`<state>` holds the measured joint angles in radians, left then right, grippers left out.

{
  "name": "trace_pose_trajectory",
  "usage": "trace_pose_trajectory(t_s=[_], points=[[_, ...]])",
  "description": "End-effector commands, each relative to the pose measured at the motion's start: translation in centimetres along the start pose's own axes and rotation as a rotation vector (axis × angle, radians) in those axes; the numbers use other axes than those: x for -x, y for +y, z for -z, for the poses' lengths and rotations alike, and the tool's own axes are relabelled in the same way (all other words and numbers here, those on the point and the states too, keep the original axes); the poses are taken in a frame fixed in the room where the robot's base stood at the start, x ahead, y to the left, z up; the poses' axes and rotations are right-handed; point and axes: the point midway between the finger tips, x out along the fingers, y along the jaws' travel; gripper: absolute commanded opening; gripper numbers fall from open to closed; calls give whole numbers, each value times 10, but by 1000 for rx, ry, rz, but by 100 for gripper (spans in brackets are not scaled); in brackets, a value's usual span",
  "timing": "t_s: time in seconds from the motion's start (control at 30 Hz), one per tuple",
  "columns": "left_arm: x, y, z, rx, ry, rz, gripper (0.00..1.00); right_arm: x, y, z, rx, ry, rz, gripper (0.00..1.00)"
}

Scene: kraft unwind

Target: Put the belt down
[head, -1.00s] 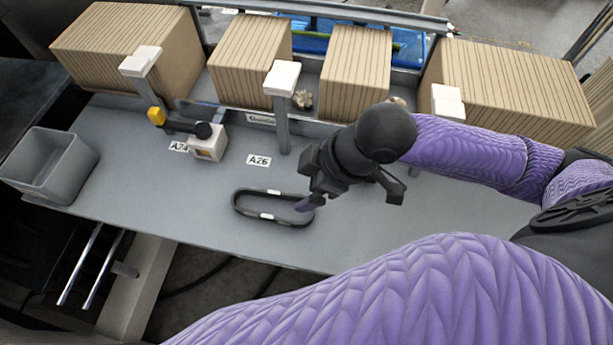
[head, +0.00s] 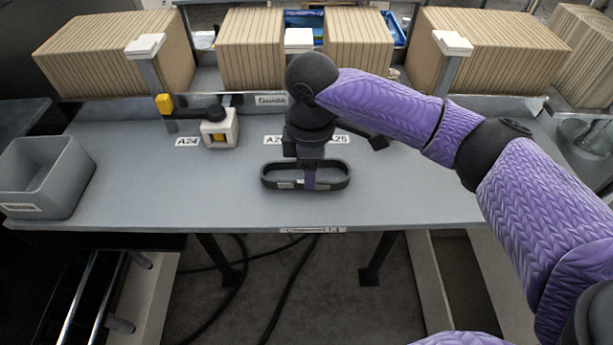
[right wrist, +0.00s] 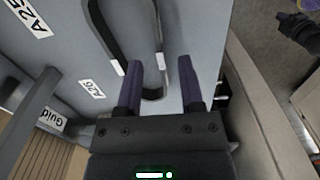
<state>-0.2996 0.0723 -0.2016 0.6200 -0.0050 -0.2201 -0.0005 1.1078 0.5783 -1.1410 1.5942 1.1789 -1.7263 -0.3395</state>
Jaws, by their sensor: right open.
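The belt (head: 345,181) is a thin black oval loop with small white marks. It lies on the grey tabletop near the front edge. My right gripper (head: 308,180) is over the middle of the belt, fingers pointing down. In the right wrist view its two purple-grey fingers (right wrist: 160,76) stand apart. One stretch of the belt (right wrist: 153,94) shows in the gap between them, with no visible grip on it. My left gripper does not show clearly in either view.
The tabletop (head: 420,195) is clear right of the belt. A grey bin (head: 45,178) stands at the left, and a small white block with a black knob (head: 219,130) behind left. A guide rail, posts and striped kraft stacks (head: 490,50) line the back.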

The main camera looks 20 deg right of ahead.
Motion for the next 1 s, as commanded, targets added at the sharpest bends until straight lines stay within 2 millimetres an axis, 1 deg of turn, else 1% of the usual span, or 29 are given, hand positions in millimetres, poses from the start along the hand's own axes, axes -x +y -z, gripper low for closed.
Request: trace_pose_trajectory(t_s=[0.03, 0.13, 0.2, 0.37, 0.4, 0.57, 0.6, 0.63, 1.0], points=[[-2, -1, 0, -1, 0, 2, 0, -11, 1, -2, -1, -3, 2, 49], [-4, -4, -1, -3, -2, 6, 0, -27, 1, -2, 1, -1, 0, 49], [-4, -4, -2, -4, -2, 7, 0, -32, 1, -2, 1, 0, -1, 49], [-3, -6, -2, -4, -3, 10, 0, -32, 1, -2, 1, 0, -2, 49], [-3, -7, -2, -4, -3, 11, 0, -32, 1, -2, 1, 0, -2, 46], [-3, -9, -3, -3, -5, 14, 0, -31, 1, -2, 0, 1, -2, 13], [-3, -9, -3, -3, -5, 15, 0, -31, 1, -2, 0, 1, -2, 4], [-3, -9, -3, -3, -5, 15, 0, -31, 1, -2, 0, 1, -2, 0], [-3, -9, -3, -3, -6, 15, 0, -31, 1, -2, 0, 1, -3, 0]])
